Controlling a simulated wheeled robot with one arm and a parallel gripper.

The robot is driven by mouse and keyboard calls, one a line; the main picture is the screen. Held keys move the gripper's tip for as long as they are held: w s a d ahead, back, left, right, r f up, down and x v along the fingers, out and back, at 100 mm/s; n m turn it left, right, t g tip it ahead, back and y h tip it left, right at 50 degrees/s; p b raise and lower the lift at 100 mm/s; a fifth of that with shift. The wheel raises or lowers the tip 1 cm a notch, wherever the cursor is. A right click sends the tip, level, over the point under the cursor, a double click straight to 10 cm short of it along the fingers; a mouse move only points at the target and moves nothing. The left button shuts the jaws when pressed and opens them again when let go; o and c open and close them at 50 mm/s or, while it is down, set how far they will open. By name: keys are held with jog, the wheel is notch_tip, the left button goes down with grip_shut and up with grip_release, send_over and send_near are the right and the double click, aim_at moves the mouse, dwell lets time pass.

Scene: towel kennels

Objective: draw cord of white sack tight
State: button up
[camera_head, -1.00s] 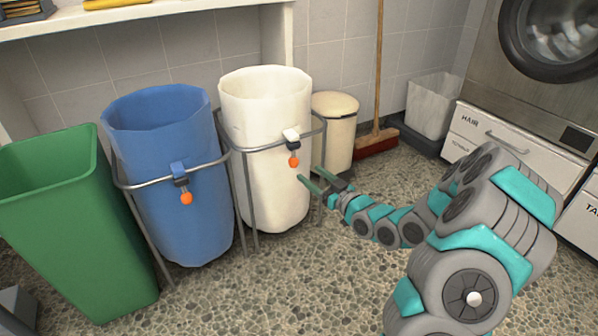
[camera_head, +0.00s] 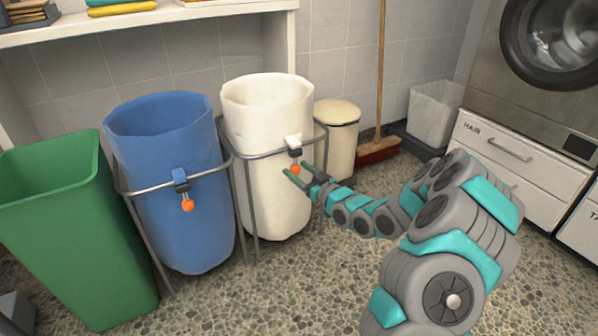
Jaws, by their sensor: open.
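The white sack (camera_head: 268,195) hangs upright in a grey metal ring stand, its mouth wide open. A white cord lock (camera_head: 294,141) sits at the front of its rim band, with an orange ball (camera_head: 295,169) hanging below on a short dark piece. I cannot tell whether the fingers touch the ball.
A blue sack (camera_head: 175,225) with its own orange ball (camera_head: 188,205) hangs just left, and a green bin (camera_head: 85,240) stands beyond it. A cream bin (camera_head: 340,140) stands close behind my gripper. A broom (camera_head: 379,150) leans at the wall. The speckled floor in front is clear.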

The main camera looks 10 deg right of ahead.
jog(key=shift+c, duration=0.3)
grip_shut()
dwell(1.1)
